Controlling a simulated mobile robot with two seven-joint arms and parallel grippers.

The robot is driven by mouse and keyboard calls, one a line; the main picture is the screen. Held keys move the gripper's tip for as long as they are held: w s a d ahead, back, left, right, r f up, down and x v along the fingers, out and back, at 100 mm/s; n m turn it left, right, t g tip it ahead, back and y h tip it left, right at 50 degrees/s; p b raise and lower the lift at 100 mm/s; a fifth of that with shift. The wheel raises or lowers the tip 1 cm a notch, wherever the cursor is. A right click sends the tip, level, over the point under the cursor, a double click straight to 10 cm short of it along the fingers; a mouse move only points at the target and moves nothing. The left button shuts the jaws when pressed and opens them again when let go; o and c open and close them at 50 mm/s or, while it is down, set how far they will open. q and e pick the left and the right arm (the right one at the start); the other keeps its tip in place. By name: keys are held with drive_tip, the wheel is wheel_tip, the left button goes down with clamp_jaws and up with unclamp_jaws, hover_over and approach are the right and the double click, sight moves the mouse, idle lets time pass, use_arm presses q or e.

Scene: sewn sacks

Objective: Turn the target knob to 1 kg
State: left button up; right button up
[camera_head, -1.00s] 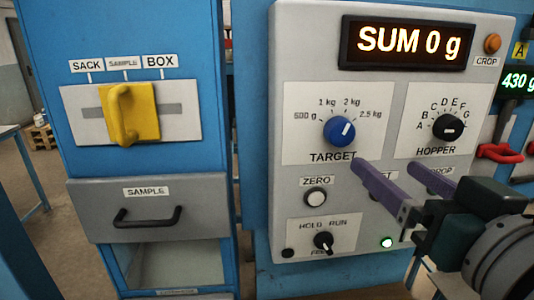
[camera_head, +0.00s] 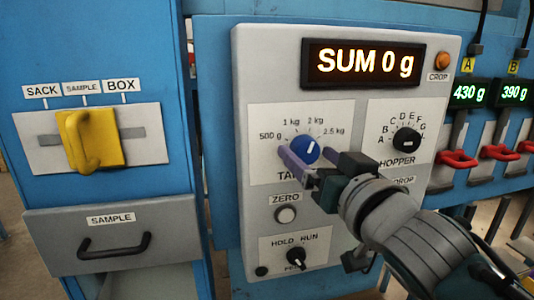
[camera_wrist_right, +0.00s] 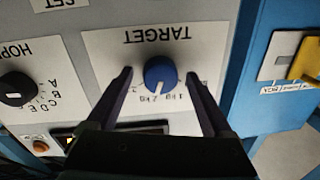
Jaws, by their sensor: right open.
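The blue target knob (camera_head: 306,150) sits on the grey control panel (camera_head: 240,120), above the partly hidden TARGET label. Its scale reads 500 g, 1 kg, 2 kg and 2.5 kg. It also shows in the right wrist view (camera_wrist_right: 160,73), upside down, with its white mark pointing close to 2 kg. My right gripper (camera_head: 308,160) is open, its purple fingers reaching toward the knob. In the right wrist view the fingers (camera_wrist_right: 158,80) stand one on each side of the knob, with gaps visible. My left gripper is not in view.
The display (camera_head: 364,63) reads SUM 0 g. The black hopper knob (camera_head: 406,140) is right of the target knob; the zero button (camera_head: 286,215) and feed knob (camera_head: 296,257) are below. A yellow handle (camera_head: 90,140) is at the left, red handles (camera_head: 458,159) at the right.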

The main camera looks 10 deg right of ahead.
drive_tip(key=shift+c, duration=1.4)
clamp_jaws()
drive_tip(key=shift+n, duration=0.3)
drive_tip(key=n, duration=0.3)
drive_tip(key=shift+r, duration=0.1)
drive_tip(key=shift+n, duration=2)
drive_tip(key=shift+g, duration=0.3)
